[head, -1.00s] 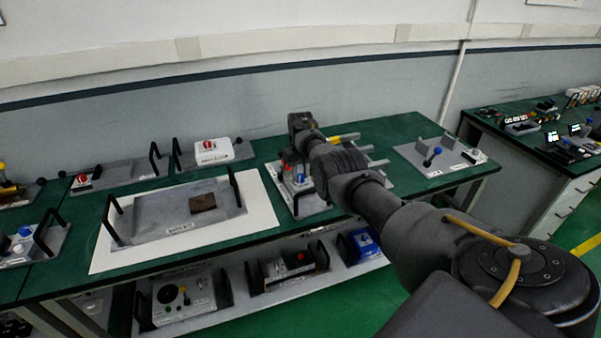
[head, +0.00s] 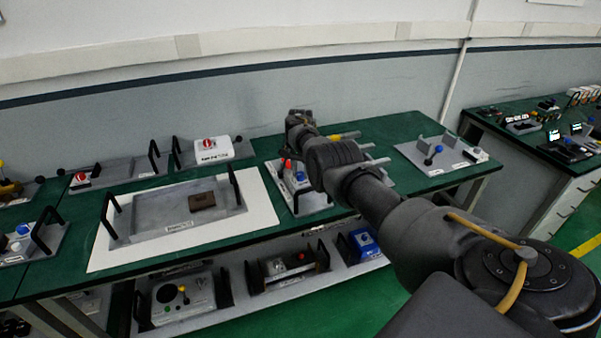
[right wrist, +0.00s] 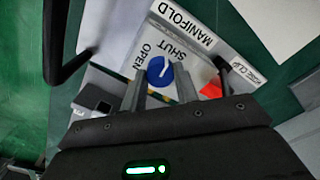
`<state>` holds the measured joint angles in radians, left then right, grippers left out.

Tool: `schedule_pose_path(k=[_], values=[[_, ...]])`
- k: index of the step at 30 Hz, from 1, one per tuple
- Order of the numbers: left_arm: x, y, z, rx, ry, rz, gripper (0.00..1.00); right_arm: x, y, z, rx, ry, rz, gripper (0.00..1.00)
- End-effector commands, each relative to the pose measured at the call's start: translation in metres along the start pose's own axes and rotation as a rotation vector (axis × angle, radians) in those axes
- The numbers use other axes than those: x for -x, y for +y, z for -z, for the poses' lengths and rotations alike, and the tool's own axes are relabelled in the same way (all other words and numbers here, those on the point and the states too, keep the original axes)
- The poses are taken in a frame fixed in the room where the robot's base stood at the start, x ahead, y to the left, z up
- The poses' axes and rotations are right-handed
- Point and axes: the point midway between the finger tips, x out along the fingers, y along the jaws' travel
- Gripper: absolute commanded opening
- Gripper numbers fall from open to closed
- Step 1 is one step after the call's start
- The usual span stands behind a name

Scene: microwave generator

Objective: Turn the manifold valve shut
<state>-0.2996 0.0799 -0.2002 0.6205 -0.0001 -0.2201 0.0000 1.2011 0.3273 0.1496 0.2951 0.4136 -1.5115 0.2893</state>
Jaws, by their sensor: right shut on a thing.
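The manifold valve is a blue round knob with a white mark (right wrist: 160,70) on a pale panel, in the right wrist view. The panel prints OPEN to the knob's left, SHUT above it and MANIFOLD (right wrist: 188,22) near the edge. The white mark's exact heading is hard to read. My right gripper (right wrist: 160,80) is shut on the knob, one finger on each side. In the head view the same unit (head: 308,199) sits on the green bench, partly hidden by my right arm. My left gripper is not in view.
A red part (right wrist: 211,88) sits close beside the fingers. A black handle (right wrist: 62,45) stands at the panel's left. A grey tray with a brown block (head: 202,201) lies left of the unit.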

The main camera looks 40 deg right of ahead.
Motion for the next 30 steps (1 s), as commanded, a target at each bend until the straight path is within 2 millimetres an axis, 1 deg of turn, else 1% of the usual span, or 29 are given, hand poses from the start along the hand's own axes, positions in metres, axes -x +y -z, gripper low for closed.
schedule_pose_path(k=[3, 9, 25, 26, 30], values=[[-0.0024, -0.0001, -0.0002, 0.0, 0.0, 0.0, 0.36, -0.0004, -0.0001, 0.0002, -0.053, 0.001, 0.0, 0.07], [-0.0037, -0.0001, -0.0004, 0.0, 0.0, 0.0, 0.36, -0.0002, 0.0001, 0.0002, -0.106, 0.001, 0.0, 0.07], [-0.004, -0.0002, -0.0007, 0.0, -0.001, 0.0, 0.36, 0.0, 0.0003, 0.0002, -0.126, 0.0, 0.0, 0.07], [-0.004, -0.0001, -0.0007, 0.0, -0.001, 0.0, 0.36, 0.0, 0.0003, 0.0003, -0.126, 0.0, 0.0, 0.34], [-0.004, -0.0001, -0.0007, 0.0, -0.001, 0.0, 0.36, 0.0, 0.0003, 0.0002, -0.125, 0.0, 0.0, 0.52]])
